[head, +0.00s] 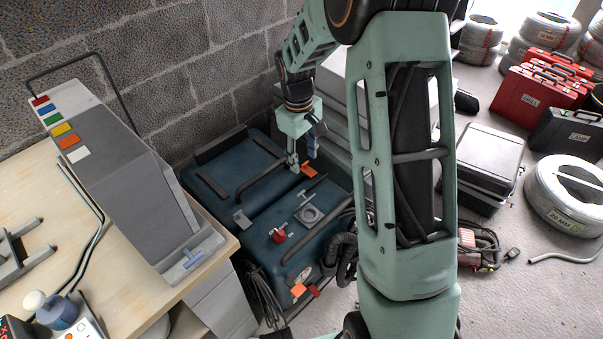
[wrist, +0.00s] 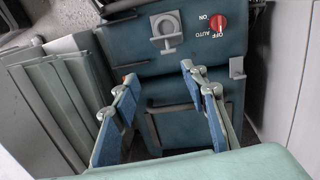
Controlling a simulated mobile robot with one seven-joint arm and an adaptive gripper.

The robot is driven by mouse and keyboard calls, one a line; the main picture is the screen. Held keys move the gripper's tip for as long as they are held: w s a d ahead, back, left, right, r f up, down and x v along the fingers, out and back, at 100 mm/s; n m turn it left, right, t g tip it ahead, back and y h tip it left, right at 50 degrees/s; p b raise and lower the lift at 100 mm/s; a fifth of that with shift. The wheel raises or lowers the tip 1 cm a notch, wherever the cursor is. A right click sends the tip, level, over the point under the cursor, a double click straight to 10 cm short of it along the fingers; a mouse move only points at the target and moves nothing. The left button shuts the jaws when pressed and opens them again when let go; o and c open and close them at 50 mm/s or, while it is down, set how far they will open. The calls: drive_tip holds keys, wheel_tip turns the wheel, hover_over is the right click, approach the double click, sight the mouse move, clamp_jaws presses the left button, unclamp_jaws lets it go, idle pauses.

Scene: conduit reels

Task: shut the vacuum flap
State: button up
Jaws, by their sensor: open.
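The vacuum (head: 262,205) is a dark teal box on the floor beside the workbench; its top also shows in the wrist view (wrist: 130,45). On top are a round grey port with a small grey T-shaped piece (head: 310,212), also in the wrist view (wrist: 166,40), and a red knob (head: 279,236) marked ON, OFF, AUTO (wrist: 217,22). I cannot tell for sure which part is the flap, or its angle. My gripper (head: 302,163) points down over the vacuum's far part, near an orange latch (head: 309,170). Its fingers (wrist: 163,82) are apart, with nothing between them.
A workbench (head: 30,215) with a tall grey cabinet (head: 135,165) stands left of the vacuum. A block wall (head: 170,85) is behind. A black hose (head: 342,252) lies at its right front. Red cases (head: 530,95) and a conduit reel (head: 565,190) stand far right. Some floor between is bare.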

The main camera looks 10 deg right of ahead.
drive_tip(key=shift+m+g+y, duration=0.3)
drive_tip(key=shift+y, duration=0.1)
drive_tip(key=f+b, duration=0.1)
drive_tip(key=f, duration=0.8)
drive_tip(key=f+b, duration=0.1)
drive_tip(key=f, duration=0.3)
drive_tip(key=shift+w+a+f+b, duration=0.2)
drive_tip(key=shift+a+f+b, duration=0.05)
drive_tip(key=shift+f+b, duration=0.1)
drive_tip(key=shift+r, duration=0.1)
drive_tip(key=shift+c, duration=0.7)
clamp_jaws()
